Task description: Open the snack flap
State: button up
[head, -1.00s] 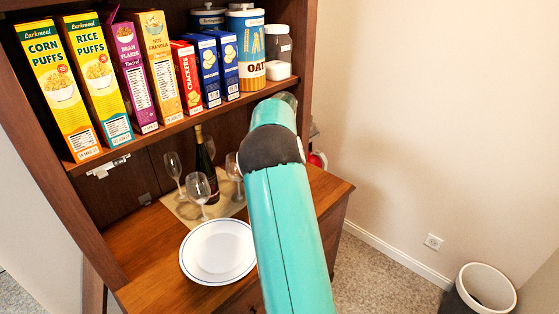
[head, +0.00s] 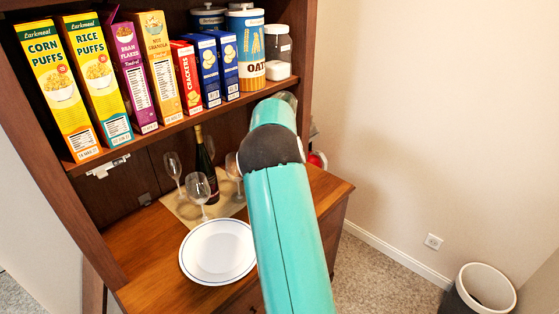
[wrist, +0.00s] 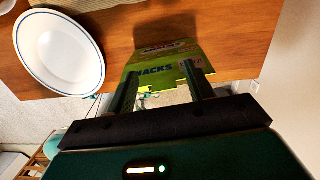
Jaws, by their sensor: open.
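A green and yellow snack box (wrist: 165,66) with "SNACKS" lettering shows in the wrist view, by the wooden counter edge. The state of its flap is not clear. My gripper (wrist: 160,69) is open in the wrist view, with one finger at the left of the green printed face and the other at its right. I cannot tell whether either finger touches the box. In the head view my arm hides the gripper and the snack box.
A white plate (head: 217,252) lies on the wooden counter (head: 150,240), near wine glasses (head: 197,188) and a dark bottle (head: 204,165). Cereal boxes (head: 97,80) and an oats canister (head: 250,50) fill the shelf above. A bin (head: 480,290) stands on the floor at right.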

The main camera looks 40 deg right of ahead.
notch_tip(320, 180, up, 14)
jog(key=s, duration=0.1)
jog(key=shift+f, duration=0.2)
jog(key=shift+d, duration=0.1)
